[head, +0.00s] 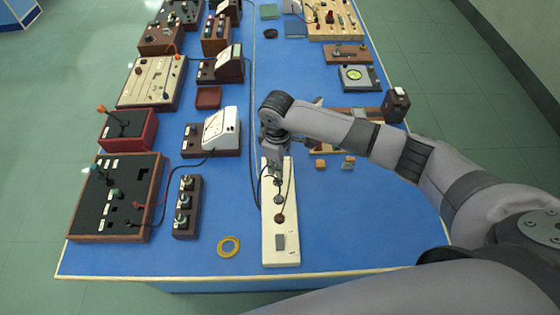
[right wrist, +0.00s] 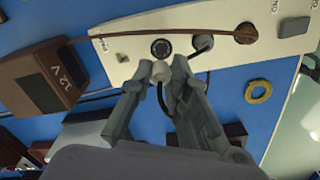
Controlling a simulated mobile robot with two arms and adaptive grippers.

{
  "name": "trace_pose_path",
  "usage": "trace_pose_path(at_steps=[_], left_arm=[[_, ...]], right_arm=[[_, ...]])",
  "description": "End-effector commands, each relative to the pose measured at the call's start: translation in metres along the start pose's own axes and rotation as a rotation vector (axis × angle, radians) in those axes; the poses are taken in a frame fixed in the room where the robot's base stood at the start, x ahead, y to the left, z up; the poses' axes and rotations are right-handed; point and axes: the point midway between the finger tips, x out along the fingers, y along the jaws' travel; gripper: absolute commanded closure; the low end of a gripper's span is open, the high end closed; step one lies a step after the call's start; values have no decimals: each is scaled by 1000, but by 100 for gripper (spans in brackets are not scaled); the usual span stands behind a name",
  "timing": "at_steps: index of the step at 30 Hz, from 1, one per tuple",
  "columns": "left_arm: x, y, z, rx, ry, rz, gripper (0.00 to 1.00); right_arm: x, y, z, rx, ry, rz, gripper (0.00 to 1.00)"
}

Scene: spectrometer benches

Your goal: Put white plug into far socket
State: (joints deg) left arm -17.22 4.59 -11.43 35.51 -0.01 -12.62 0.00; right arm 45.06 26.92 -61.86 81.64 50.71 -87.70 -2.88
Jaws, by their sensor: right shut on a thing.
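The white plug (right wrist: 160,70) shows between my right gripper's fingertips in the right wrist view; the gripper (right wrist: 156,80) is shut on it. A dark cable hangs from the plug. Just beyond the plug, apart from it in the picture, is an open round dark socket (right wrist: 161,48) on the cream power strip (right wrist: 118,45). Whether the plug touches the strip I cannot tell. In the head view, my right gripper (head: 274,166) is over the far part of the strip (head: 281,258) and hides the far socket. My left gripper is out of view.
A black plug (right wrist: 203,43) and a brown plug (right wrist: 245,33) sit in the strip's nearer sockets, with cables beside my gripper. A brown 12 V box (right wrist: 42,76) is close by. A yellow ring (head: 229,247) and a dark three-knob box (head: 187,206) lie left of the strip.

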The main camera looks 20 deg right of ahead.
Motion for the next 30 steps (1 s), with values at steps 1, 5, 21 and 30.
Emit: trace_pose_path(at_steps=[1, 5, 21, 30], left_arm=[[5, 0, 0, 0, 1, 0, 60], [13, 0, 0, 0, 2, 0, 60], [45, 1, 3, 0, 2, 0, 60], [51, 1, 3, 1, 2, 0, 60]], right_arm=[[5, 0, 0, 0, 0, 0, 100], [11, 0, 0, 0, 0, 0, 100], [39, 0, 1, 0, -1, 0, 100], [54, 0, 0, 1, -1, -1, 100]])
